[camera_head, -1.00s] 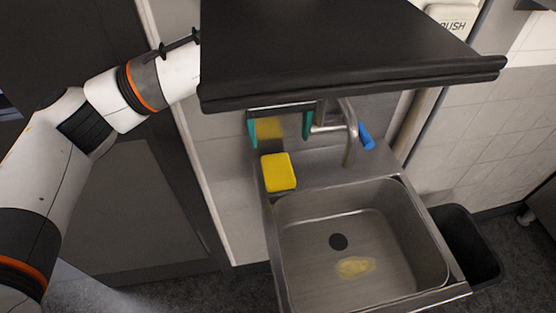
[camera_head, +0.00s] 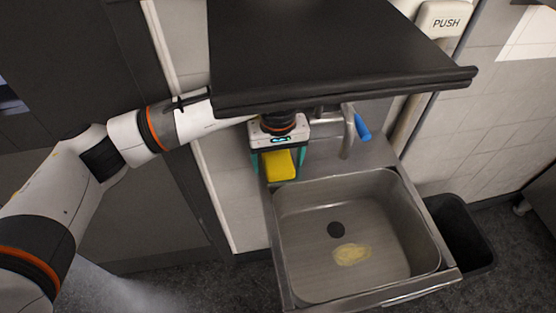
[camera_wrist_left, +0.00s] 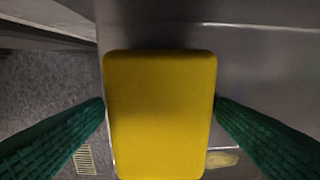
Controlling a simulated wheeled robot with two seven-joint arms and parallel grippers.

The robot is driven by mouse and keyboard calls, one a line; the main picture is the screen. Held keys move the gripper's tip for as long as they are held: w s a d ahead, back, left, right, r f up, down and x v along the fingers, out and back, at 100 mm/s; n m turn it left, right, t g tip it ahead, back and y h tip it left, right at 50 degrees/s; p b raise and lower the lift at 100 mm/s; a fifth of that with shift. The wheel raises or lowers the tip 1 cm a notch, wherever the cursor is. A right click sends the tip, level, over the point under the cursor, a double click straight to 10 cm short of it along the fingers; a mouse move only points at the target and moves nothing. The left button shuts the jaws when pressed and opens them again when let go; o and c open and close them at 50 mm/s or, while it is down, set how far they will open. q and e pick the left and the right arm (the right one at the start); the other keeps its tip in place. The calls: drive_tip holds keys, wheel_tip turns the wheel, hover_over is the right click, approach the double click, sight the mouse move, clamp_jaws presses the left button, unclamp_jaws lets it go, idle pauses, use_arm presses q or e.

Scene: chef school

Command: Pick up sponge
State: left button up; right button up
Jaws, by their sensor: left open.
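The yellow sponge (camera_head: 281,166) lies on the left rim of the steel sink, near its back corner. It fills the middle of the left wrist view (camera_wrist_left: 160,112). My left gripper (camera_head: 281,168) is open, with one green finger on each side of the sponge. In the left wrist view its fingers (camera_wrist_left: 161,112) flank the sponge, with a small gap visible on the left and the right finger very close to the sponge's edge. I cannot tell whether either finger touches it. My right gripper is not in view.
A dark shelf (camera_head: 330,50) hangs over my left wrist and hides part of it. The steel sink (camera_head: 385,225) lies right of the sponge, with a faucet (camera_head: 349,135) with a blue end behind it. A black bin (camera_head: 462,235) stands right of the sink.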

use_arm(q)
drive_tip(key=c, duration=1)
drive_tip(key=shift+c, duration=0.3)
drive_tip(key=shift+r, duration=0.15)
